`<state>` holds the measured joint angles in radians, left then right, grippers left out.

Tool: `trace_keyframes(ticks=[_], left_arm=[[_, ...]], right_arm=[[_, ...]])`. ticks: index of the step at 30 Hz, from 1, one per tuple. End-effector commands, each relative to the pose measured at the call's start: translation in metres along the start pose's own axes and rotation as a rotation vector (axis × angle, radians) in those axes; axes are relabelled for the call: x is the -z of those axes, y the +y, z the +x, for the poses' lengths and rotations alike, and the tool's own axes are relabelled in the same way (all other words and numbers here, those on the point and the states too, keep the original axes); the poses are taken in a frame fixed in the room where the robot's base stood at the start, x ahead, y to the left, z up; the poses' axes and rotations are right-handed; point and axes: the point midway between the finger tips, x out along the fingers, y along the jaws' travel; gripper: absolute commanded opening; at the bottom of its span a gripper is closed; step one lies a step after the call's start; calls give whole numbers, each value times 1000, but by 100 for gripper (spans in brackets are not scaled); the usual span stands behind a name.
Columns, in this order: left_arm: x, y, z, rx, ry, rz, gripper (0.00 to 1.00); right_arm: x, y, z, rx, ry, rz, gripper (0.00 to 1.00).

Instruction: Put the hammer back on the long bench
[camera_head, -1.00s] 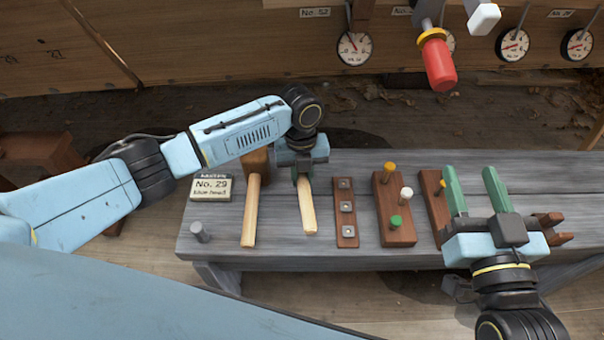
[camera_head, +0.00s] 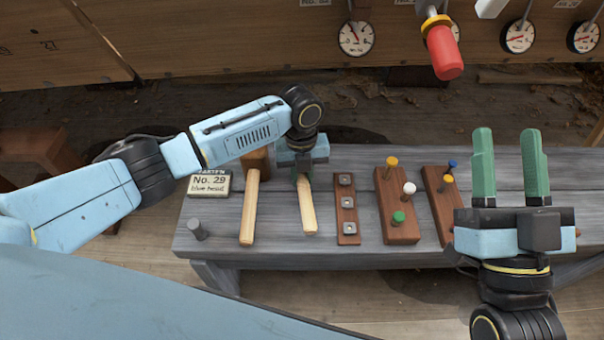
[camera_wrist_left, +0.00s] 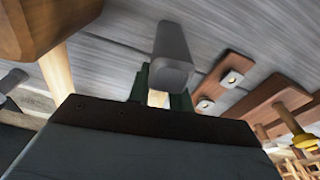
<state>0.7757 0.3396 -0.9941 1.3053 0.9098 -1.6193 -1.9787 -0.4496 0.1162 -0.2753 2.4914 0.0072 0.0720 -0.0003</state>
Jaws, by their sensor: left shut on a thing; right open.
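The hammer (camera_head: 307,210) shows its pale wooden handle below my left gripper (camera_head: 302,176) in the head view. Its grey metal head (camera_wrist_left: 172,58) shows in the left wrist view, just beyond the green fingers. My left gripper is shut on the hammer over the long bench (camera_head: 360,165). The handle points toward the bench's front edge. I cannot tell whether the hammer touches the planks. My right gripper (camera_head: 507,135) is open and empty, over the right part of the bench.
A wooden mallet (camera_head: 249,210) lies left of the hammer, beside a "No. 29" sign (camera_head: 209,184) and a grey peg (camera_head: 198,231). Right of the hammer are a strip with square metal plates (camera_head: 346,222) and a block with coloured pegs (camera_head: 397,233).

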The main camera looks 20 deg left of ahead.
Motion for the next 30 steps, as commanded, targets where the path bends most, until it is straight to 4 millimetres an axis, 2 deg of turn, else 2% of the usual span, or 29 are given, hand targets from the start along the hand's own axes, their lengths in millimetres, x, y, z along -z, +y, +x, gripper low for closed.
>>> trace_keyframes(ticks=[17, 18, 23, 30], left_arm=[[-1, -1, 7, 2, -1, 1, 0], [-1, -1, 7, 2, -1, 1, 25], [-1, -1, 7, 1, -1, 1, 46], [0, 0, 9, -2, 2, 0, 46]], right_arm=[[-3, 0, -2, 0, -2, 0, 45], [-3, 0, -1, 0, -2, 0, 45], [-2, 0, -1, 0, -2, 0, 45], [-2, 0, -1, 0, -1, 0, 45]])
